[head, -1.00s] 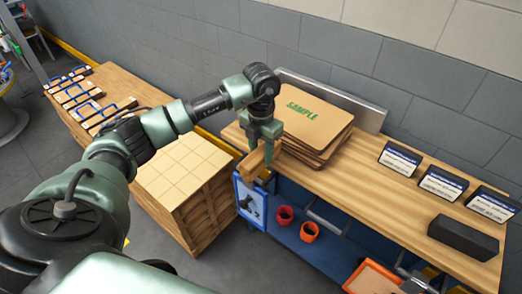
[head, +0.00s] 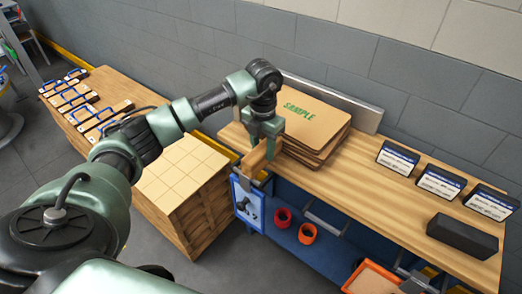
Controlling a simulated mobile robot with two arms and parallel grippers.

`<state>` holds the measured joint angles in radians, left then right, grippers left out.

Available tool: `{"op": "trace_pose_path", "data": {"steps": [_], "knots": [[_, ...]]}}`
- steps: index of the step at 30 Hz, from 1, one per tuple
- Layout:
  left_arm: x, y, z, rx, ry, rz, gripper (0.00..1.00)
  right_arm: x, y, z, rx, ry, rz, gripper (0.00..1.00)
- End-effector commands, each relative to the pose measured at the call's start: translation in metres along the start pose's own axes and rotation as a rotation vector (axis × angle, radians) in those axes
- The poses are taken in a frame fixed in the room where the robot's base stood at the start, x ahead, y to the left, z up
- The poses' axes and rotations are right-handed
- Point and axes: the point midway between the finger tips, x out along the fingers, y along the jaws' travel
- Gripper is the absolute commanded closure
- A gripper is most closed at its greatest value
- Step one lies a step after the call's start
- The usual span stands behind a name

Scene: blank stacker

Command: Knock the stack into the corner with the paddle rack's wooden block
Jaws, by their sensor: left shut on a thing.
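The stack of brown cardboard blanks (head: 312,117), its top sheet marked SAMPLE in green, lies on the wooden bench (head: 390,190) against a grey metal backstop (head: 350,104). The sheets are uneven, with lower edges sticking out at the front and right. My left gripper (head: 262,146) is shut on a wooden block (head: 254,161) at the stack's left front side. The block is close to the stack's left edge; I cannot tell whether they touch. The gripper partly hides the block and the stack's left corner. My right gripper is not in view.
Dark sign holders (head: 440,182) and a black block (head: 462,236) stand on the bench's right part. Red cups (head: 307,233) and an orange bin (head: 372,278) sit below. A pallet-like carton stack (head: 185,180) stands left. Several blue-handled blocks lie on the far-left table (head: 118,88).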

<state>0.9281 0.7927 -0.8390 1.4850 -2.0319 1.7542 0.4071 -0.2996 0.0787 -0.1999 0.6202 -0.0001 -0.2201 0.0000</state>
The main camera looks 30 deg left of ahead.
Motion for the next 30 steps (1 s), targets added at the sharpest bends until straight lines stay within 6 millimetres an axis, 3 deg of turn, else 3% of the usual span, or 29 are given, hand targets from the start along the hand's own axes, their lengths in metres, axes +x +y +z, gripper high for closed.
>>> {"op": "trace_pose_path", "data": {"steps": [30], "knots": [[-0.001,0.000,0.033,-0.001,-0.006,-0.001,1.00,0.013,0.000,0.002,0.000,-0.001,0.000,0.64]]}}
